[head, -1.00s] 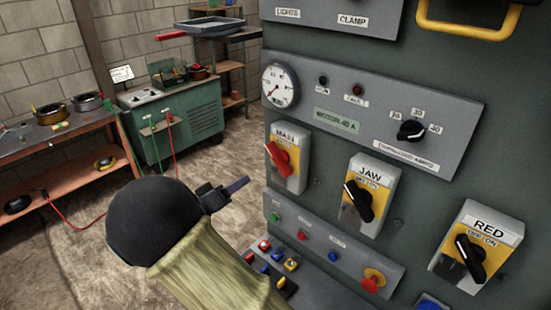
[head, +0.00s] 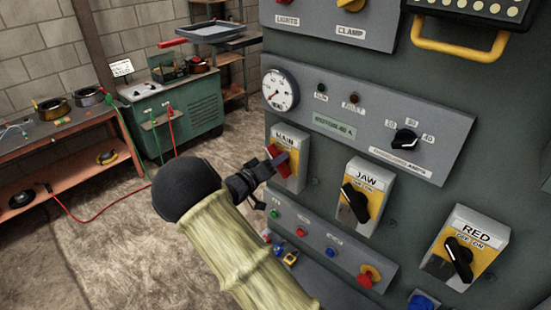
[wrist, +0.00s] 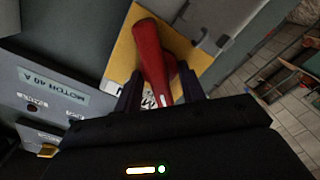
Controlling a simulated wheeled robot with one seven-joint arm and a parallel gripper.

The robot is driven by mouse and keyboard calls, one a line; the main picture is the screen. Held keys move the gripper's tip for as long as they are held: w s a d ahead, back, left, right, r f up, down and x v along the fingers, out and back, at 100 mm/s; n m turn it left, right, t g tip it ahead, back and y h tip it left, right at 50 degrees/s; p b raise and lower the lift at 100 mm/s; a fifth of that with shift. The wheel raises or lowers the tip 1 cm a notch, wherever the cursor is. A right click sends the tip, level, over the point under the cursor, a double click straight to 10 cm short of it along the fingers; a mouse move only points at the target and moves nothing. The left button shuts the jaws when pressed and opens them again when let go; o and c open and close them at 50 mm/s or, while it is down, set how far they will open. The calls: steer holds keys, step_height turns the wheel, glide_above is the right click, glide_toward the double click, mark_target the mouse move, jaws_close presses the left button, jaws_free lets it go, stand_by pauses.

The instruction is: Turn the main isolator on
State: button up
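The main isolator (head: 291,143) is a grey and yellow switch box labelled MAIN on the green panel, with a red rotary handle (head: 279,172). The handle sits tilted rather than straight up. My gripper (head: 279,160) is at the front of this handle and partly covers it. In the wrist view, the red handle (wrist: 151,52) stands out from the yellow plate (wrist: 122,57). My gripper (wrist: 160,88) is open there, with one dark finger on each side of the handle and visible gaps. The ON/OFF marking is mostly hidden.
The JAW switch (head: 361,196) and RED switch (head: 463,247), both with black handles, sit to the right. A gauge panel (head: 350,122) is above, and a button strip (head: 320,236) with a red stop button (head: 367,277) is below. Open floor lies to the left.

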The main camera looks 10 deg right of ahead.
steer(key=shift+c, duration=0.2)
jaws_close()
